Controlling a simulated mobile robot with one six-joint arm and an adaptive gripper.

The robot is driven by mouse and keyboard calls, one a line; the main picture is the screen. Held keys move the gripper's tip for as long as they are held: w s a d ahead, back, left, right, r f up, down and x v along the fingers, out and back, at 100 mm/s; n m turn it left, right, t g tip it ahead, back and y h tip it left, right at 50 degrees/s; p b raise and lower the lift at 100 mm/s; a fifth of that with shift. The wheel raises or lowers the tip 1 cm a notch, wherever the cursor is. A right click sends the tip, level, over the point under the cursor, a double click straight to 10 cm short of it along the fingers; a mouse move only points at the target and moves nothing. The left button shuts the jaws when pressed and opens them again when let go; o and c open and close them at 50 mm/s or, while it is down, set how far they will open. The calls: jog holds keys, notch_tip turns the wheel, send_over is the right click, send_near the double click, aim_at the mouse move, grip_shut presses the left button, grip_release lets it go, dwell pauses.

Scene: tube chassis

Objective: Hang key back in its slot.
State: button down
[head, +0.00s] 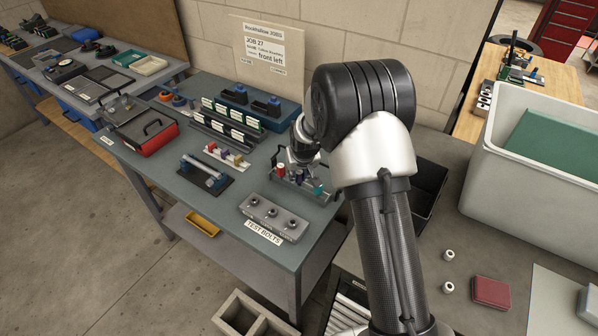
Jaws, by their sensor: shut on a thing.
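My gripper (300,164) reaches down over a grey rack (302,196) near the right end of the workbench. The rack holds small coloured pieces, among them a red one (280,169) and a teal one (318,188). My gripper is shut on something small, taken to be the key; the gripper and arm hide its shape. A purple piece shows close to the fingertips. I cannot tell whether it is in the gripper or in the rack, nor which slot is empty.
A test bolts block (273,217) stands in front of the rack. A small rack with coloured pieces (228,156) and a tube on a dark stand (205,174) lie to the left. A black bin (428,190) stands right of the bench, partly behind my arm.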

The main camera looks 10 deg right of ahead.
jog(key=shift+f, duration=0.45)
jog(key=c, duration=1.3)
grip_release()
jog(key=shift+r, duration=0.1)
jog(key=v, duration=1.2)
